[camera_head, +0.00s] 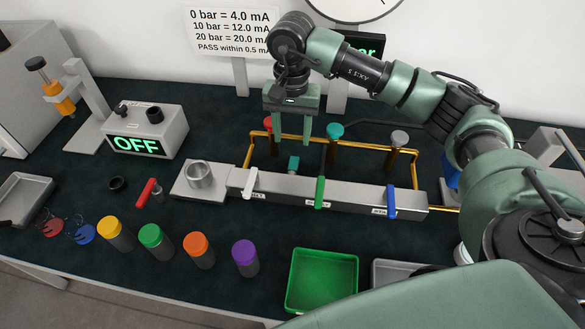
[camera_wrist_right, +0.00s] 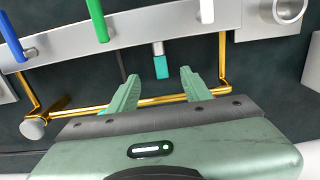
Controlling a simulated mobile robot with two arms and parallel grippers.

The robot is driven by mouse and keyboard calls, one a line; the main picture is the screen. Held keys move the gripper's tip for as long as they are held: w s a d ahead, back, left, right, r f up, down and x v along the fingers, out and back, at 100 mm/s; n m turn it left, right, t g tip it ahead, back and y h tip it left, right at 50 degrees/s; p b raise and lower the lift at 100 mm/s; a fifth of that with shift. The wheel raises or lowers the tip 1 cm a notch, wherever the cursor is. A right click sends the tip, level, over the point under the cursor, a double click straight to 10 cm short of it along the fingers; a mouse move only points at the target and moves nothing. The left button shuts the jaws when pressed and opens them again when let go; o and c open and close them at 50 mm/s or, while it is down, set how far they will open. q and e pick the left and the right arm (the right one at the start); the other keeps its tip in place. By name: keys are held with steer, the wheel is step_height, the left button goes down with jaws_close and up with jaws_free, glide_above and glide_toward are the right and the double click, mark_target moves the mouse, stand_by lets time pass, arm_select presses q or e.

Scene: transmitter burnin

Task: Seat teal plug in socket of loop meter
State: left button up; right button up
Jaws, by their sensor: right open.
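The teal plug (camera_head: 293,163) is a small teal block lying on the dark bench just behind the long grey manifold. It also shows in the right wrist view (camera_wrist_right: 161,66), with a pale metal end toward the manifold. My right gripper (camera_head: 292,139) points down above it, open and empty. In the wrist view the plug appears just beyond and between the fingertips (camera_wrist_right: 159,76). A black display (camera_head: 374,44) with green letters, possibly the loop meter, is partly hidden behind my right arm. I cannot make out its socket. My left gripper is not in view.
The manifold (camera_head: 285,191) has white, green and blue levers. A green tray (camera_head: 322,282), several coloured canisters and an OFF box (camera_head: 145,135) stand around.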

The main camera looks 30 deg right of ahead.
steer(key=b, duration=0.4)
glide_above(292, 168)
step_height(292, 168, down, 5)
steer(key=shift+f, duration=0.1)
steer(key=shift+f+p, duration=0.35)
steer(key=shift+f, duration=0.35)
step_height(292, 168, down, 6)
steer(key=shift+p, duration=0.7)
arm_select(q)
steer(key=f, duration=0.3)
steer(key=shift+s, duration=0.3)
arm_select(e)
jaws_close()
